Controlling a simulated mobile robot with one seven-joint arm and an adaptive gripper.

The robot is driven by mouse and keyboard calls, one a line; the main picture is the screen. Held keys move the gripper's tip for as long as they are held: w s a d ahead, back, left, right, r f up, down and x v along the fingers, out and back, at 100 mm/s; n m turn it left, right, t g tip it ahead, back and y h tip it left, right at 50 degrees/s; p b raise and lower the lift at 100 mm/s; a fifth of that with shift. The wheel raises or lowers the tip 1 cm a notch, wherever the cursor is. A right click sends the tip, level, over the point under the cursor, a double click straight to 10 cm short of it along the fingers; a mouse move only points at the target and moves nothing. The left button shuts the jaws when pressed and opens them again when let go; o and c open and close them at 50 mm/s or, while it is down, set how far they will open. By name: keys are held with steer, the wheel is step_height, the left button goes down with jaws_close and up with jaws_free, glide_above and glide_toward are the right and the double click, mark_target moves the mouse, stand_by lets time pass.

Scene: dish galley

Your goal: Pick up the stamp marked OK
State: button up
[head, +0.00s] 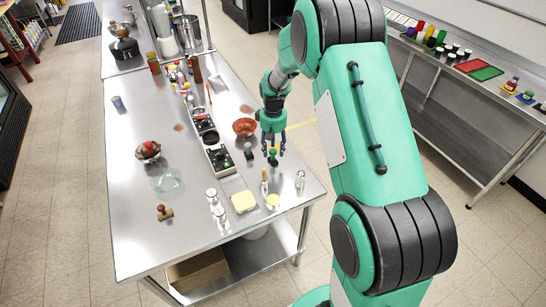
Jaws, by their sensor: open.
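My gripper (271,148) points down above the right side of the steel table (140,247), with its fingers apart. A small dark green knobbed object (273,158) shows right beneath the fingertips. It could be a stamp, but I cannot tell whether the fingers surround it or touch it. A brown wooden object (164,212) with a rounded end, perhaps a stamp, lies at the table's front left, well away from my gripper. A small object with a tan handle (264,178) stands just in front of the green one. No OK mark is readable on any of these.
Near my gripper are a reddish bowl (244,127), a pale yellow block (244,202), a silver shaker (300,180) and a black burner unit (220,160). A filled bowl (148,151) and a glass dish (168,183) stand left. The table's front left is mostly clear.

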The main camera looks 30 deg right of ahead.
mark_target(273, 156)
step_height(273, 156, up, 9)
steer(key=p, duration=0.1)
stand_by(0.4)
steer(key=shift+a+r+p, duration=0.15)
steer(key=shift+r+p, duration=0.15)
steer(key=shift+p, duration=1.2)
steer(key=shift+f, duration=0.35)
step_height(273, 156, down, 8)
steer(key=shift+w+f+b, duration=0.1)
steer(key=shift+b, duration=0.2)
steer(key=shift+f, duration=0.1)
steer(key=shift+f+b, duration=0.35)
steer(key=shift+f, duration=2.25)
steer(key=shift+c, duration=0.5)
